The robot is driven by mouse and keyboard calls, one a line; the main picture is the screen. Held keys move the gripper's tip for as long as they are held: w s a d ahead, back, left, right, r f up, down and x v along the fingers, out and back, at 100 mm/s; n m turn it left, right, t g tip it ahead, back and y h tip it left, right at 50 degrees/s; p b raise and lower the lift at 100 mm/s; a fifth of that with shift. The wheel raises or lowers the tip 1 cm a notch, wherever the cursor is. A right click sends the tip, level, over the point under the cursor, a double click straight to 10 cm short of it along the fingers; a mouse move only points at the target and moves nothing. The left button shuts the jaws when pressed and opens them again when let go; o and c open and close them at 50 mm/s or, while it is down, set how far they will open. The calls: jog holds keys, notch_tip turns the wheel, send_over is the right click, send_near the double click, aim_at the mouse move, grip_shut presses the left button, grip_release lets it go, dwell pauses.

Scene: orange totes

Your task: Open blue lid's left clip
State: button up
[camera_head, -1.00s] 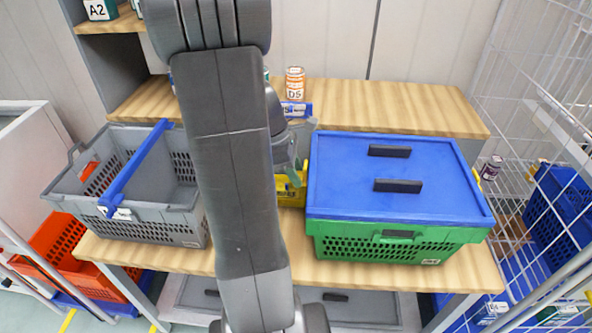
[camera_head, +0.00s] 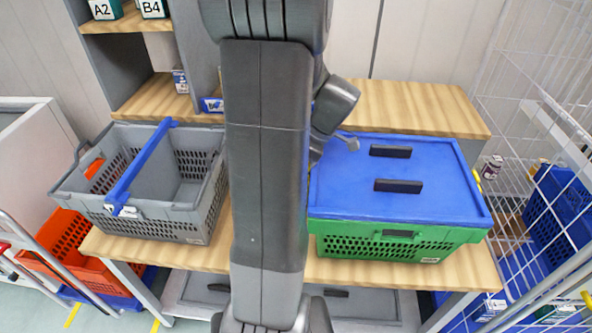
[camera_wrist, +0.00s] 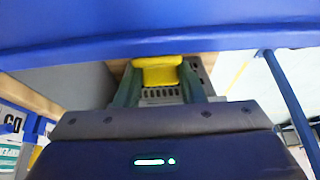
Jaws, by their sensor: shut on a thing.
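The blue lid (camera_head: 425,165) lies flat on the green tote (camera_head: 385,248) at the right of the table. It has two black handles. The lid's left clip cannot be made out in the head view. My arm covers the area left of the lid, and its wrist is by the lid's rear left corner. In the wrist view, my gripper (camera_wrist: 160,75) has its dark green fingers on either side of a yellow piece (camera_wrist: 158,71) and is shut on it. A wide blue surface (camera_wrist: 160,40) spans the picture just beyond. I cannot tell whether the yellow piece is the clip.
A grey tote (camera_head: 195,228) with a blue bar (camera_head: 135,170) across it stands at the left. Orange totes (camera_head: 65,245) are below it. A wooden shelf (camera_head: 400,105) runs behind the table, and a wire rack (camera_head: 535,110) stands at the right.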

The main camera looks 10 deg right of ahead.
jog(key=t+y+b, duration=0.1)
jog(key=y+b, duration=0.2)
jog(key=shift+d+r+b, duration=0.1)
jog(key=shift+d+b, duration=0.1)
jog(key=shift+b, duration=0.1)
jog(key=shift+s+d+r+y+b, duration=0.15)
jog(key=shift+r+y+b, duration=0.25)
jog(key=shift+y+b, duration=0.7)
jog(key=shift+r+t, duration=0.1)
jog(key=shift+t, duration=0.2)
jog(key=o, duration=1)
jog(key=v, duration=1.3)
jog(key=shift+d+r, duration=0.15)
jog(key=shift+d, duration=0.2)
